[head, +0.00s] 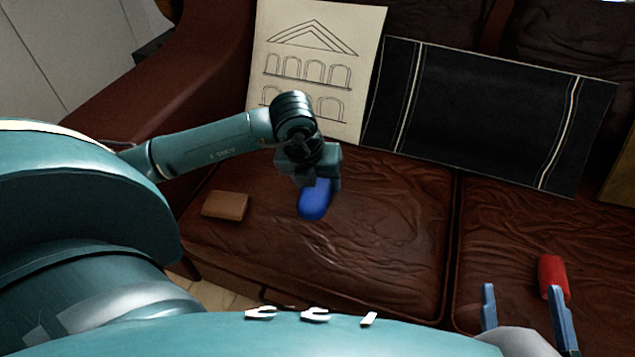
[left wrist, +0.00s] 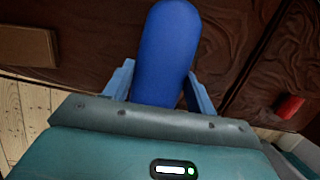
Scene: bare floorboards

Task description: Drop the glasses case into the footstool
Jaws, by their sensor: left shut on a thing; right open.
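The blue, rounded glasses case (head: 314,201) is over the left seat of a brown leather sofa. My left gripper (head: 318,182) is shut on it from above. In the left wrist view the case (left wrist: 167,50) sticks out between the two fingers of my left gripper (left wrist: 158,88). I cannot tell whether its lower end touches the seat. My right gripper (head: 526,305) is open and empty at the lower right, in front of the right seat. I cannot make out a footstool in either view.
A small brown box (head: 225,206) lies on the seat left of the case. A red cylinder (head: 552,276) lies near my right gripper. A drawing of arches (head: 318,60) and a black striped panel (head: 490,110) lean on the backrest. Floorboards (left wrist: 30,112) show below.

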